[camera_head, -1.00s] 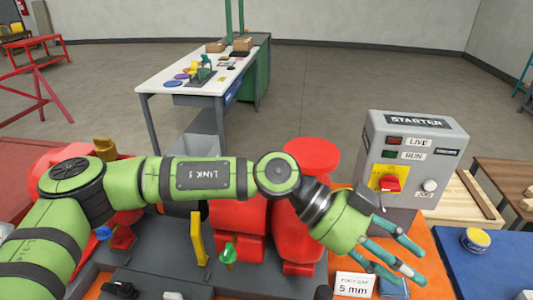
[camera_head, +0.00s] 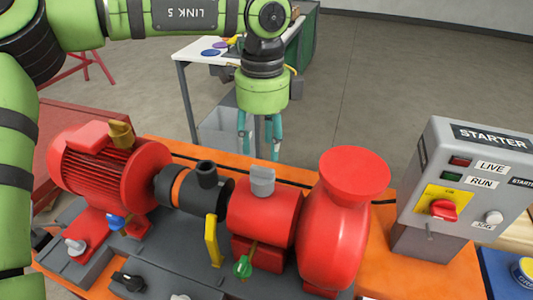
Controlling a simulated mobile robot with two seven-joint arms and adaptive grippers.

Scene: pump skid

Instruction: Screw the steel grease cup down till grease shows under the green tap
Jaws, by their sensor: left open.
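The steel grease cup (camera_head: 262,181) is a grey cap on top of the red bearing housing (camera_head: 265,215), left of the red pump casing. The green tap (camera_head: 242,267) sits low on the front of that housing. I make out no grease under it at this size. My left gripper (camera_head: 260,153) points straight down with its teal fingers open and empty. Its fingertips appear just above or behind the steel cup, with the cup in front of the gap; I cannot tell the depth between them. My right gripper is out of view.
A brass cup (camera_head: 121,134) stands on the red motor (camera_head: 105,170) and a dark cup (camera_head: 206,173) on the black coupling part. A yellow lever (camera_head: 213,241) stands close left of the housing. The starter box (camera_head: 455,190) is at the right. A grey bin (camera_head: 218,132) is behind.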

